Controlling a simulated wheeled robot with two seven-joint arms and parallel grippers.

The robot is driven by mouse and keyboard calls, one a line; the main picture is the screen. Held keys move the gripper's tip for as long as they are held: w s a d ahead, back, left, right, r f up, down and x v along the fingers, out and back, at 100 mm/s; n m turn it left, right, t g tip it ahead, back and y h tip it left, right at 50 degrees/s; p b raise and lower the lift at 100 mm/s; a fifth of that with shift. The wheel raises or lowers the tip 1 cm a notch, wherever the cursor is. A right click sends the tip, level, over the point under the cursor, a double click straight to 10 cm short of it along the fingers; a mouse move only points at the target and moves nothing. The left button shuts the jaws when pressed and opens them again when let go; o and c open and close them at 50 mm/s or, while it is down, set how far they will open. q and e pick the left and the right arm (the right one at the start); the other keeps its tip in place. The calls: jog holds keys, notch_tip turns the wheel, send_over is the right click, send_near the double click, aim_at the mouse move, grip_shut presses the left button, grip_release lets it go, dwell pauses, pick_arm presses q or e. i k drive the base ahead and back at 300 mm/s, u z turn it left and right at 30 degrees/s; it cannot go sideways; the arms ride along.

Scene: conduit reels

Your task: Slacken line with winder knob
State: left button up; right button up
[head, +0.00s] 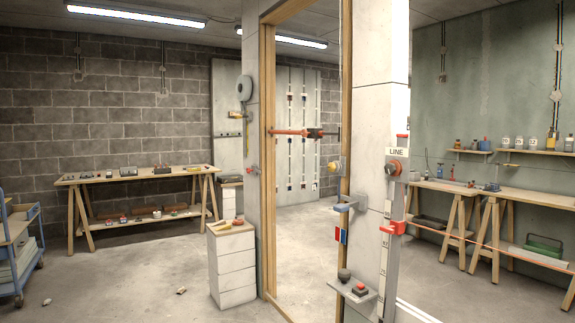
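A white label reading "LINE" (397,152) is on the pale post right of centre. A red fitting (392,228) is lower on the post beside an upright scale strip (384,255). A thin orange-red line (480,243) runs from near this fitting toward the right edge. Neither of my grippers is in view, and nothing is seen touching the knob.
A wooden door frame (268,180) stands centre, with an orange and black bar (300,132) across it. A small shelf (352,291) juts from the post. White drawers (232,268) stand left. Workbenches (135,178) line the back left and right. Open floor lies front left.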

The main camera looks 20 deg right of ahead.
aim_at(394, 168)
jog(key=z, duration=0.3)
jog(key=i, duration=1.7)
jog(key=z, duration=0.85)
